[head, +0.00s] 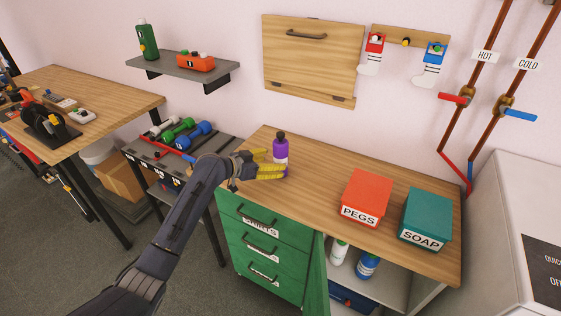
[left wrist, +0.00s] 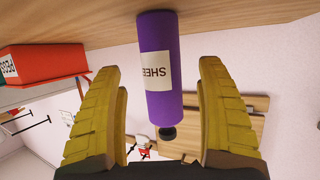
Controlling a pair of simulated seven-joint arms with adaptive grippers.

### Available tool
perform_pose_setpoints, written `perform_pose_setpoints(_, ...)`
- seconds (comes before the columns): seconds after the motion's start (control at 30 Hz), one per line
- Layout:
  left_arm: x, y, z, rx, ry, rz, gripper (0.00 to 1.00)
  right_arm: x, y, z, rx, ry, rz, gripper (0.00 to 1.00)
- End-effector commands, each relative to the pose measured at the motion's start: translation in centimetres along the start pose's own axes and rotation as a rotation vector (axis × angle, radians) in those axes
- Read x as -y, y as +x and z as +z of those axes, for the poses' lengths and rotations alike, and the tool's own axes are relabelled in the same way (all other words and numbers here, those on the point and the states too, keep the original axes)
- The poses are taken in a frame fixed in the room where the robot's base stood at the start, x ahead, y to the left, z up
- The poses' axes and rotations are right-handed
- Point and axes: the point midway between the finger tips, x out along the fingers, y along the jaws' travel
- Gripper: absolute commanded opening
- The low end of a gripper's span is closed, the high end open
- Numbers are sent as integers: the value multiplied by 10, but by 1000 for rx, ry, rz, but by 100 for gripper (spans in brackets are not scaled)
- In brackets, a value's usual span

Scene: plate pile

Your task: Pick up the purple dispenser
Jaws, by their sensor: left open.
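The purple dispenser (head: 281,149) stands upright near the left end of the wooden counter, with a dark cap and a white label. My left gripper (head: 270,172) has yellow fingers and is at the dispenser's near side, low over the counter. In the left wrist view, which is turned upside down, the purple dispenser (left wrist: 160,70) shows between the two open yellow fingers (left wrist: 160,110), with a gap on each side. Part of its label reads "SHEE". My right gripper is not in view.
A red PEGS box (head: 366,196) and a teal SOAP box (head: 426,217) stand to the right on the counter (head: 320,180). Green drawers (head: 262,245) are below. A tool cart with dumbbells (head: 195,135) stands to the left. The counter between dispenser and PEGS box is clear.

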Motion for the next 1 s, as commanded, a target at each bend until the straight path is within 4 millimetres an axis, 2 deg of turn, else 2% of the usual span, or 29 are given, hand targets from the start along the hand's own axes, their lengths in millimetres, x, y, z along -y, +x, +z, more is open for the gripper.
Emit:
perform_pose_setpoints(0.2, 1, 26, -2, -1, -3, 2, 74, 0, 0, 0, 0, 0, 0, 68)
perform_pose_setpoints(0.4, 2, 42, -1, -1, -1, 2, 74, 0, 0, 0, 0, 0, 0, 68)
perform_pose_setpoints(0.77, 2, 46, -1, 0, 1, 1, 74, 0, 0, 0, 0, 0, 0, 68)
perform_pose_setpoints(1.0, 2, 46, -1, 0, 0, 1, 46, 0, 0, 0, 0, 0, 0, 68)
